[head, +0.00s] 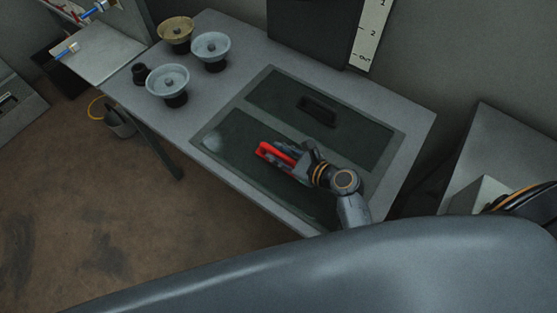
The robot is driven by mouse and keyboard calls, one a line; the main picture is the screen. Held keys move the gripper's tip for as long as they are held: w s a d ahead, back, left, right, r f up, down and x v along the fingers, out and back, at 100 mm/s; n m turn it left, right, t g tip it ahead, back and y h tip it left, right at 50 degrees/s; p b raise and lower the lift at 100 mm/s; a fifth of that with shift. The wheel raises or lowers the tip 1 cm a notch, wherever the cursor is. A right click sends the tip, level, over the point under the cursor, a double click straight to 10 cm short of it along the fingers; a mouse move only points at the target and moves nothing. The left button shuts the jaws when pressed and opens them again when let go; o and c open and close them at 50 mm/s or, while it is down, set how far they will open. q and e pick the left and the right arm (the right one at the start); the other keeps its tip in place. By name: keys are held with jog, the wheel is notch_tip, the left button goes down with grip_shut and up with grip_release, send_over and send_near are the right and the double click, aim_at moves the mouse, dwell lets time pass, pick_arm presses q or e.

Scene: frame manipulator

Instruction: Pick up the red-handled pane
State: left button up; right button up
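The red-handled pane (236,147) is a dark flat panel in the near half of a grey frame (222,115) on the table. Its red handle (268,151) shows at the left end, and the rest is covered by my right gripper (293,162). The gripper reaches in from the lower right and is at the handle. I cannot tell whether its fingers are closed on it. The pane looks flat in the frame. My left gripper is not in view.
A second dark pane with a black handle (317,111) lies in the far half of the frame. Several round-topped pieces, such as a pale one (168,79), stand at the table's left. A dark board and a numbered scale (372,33) stand behind. A grey unit (485,150) is at right.

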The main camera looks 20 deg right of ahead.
grip_shut()
jog(key=shift+w+r, duration=0.1)
jog(key=shift+r, duration=0.05)
jog(key=shift+r, duration=0.1)
